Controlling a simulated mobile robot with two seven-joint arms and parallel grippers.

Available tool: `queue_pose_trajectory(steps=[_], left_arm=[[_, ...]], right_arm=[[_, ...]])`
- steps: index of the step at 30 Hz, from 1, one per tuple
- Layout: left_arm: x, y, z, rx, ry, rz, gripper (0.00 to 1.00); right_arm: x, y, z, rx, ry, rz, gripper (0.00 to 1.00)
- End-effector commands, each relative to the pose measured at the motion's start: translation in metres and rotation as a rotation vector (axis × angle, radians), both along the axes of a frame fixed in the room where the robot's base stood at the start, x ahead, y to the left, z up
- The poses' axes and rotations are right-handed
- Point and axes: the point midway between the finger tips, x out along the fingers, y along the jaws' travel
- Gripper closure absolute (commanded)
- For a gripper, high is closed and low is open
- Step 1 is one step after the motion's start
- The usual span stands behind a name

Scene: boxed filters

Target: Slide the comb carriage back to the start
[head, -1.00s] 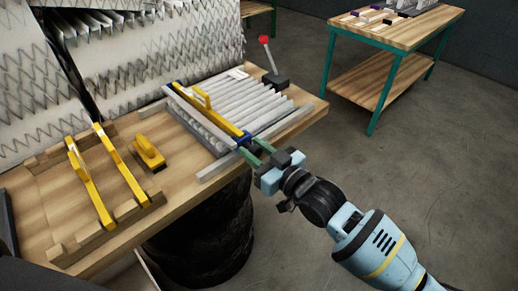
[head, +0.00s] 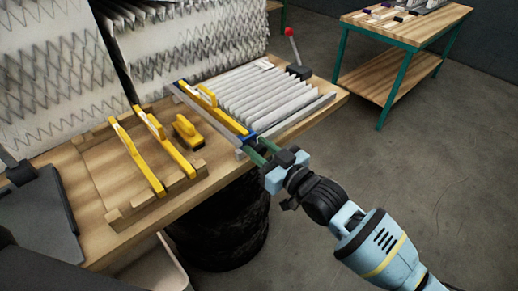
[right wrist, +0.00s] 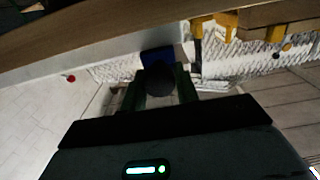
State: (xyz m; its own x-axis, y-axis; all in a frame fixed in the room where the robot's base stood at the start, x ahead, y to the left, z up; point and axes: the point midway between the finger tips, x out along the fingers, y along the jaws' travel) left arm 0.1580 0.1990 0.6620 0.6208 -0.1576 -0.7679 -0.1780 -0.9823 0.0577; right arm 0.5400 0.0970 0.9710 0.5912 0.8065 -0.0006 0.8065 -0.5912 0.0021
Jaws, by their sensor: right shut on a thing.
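The comb carriage (head: 211,98) is a yellow bar with blue ends. It lies across the rails at the left end of the white pleated filter pack (head: 262,92). Its near blue end also shows in the right wrist view (right wrist: 157,57). My right gripper (head: 261,151) is at that near end, with its green fingers shut on the carriage's dark round knob (right wrist: 160,80). The fingers hide part of the knob. The pleats stand to the right of the bar in the head view. My left gripper is not in view.
Two yellow-handled bars (head: 137,160) rest in a wooden rack (head: 122,214) left of the carriage, beside a small yellow-handled block (head: 187,131). A red-knobbed lever (head: 293,45) stands beyond the pack. A dark grey panel (head: 48,218) is at far left.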

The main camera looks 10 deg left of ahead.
Motion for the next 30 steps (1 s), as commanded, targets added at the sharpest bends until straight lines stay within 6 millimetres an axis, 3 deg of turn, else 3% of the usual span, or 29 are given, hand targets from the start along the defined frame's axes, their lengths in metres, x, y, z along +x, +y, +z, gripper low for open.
queue_pose_trajectory(steps=[9, 10, 14, 23, 30], left_arm=[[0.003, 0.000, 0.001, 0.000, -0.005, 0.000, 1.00], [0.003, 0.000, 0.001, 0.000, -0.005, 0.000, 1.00], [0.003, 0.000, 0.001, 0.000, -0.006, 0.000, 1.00], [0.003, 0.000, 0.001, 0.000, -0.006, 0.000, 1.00], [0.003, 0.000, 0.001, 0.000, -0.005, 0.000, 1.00]], right_arm=[[-0.005, 0.004, -0.003, 0.002, 0.006, 0.010, 1.00], [-0.005, 0.004, -0.003, 0.002, 0.006, 0.010, 0.67], [-0.004, 0.004, -0.003, 0.002, 0.006, 0.009, 0.50], [-0.003, 0.001, -0.001, 0.002, 0.004, 0.005, 0.48], [-0.017, -0.017, -0.002, 0.001, 0.004, 0.005, 0.48]])
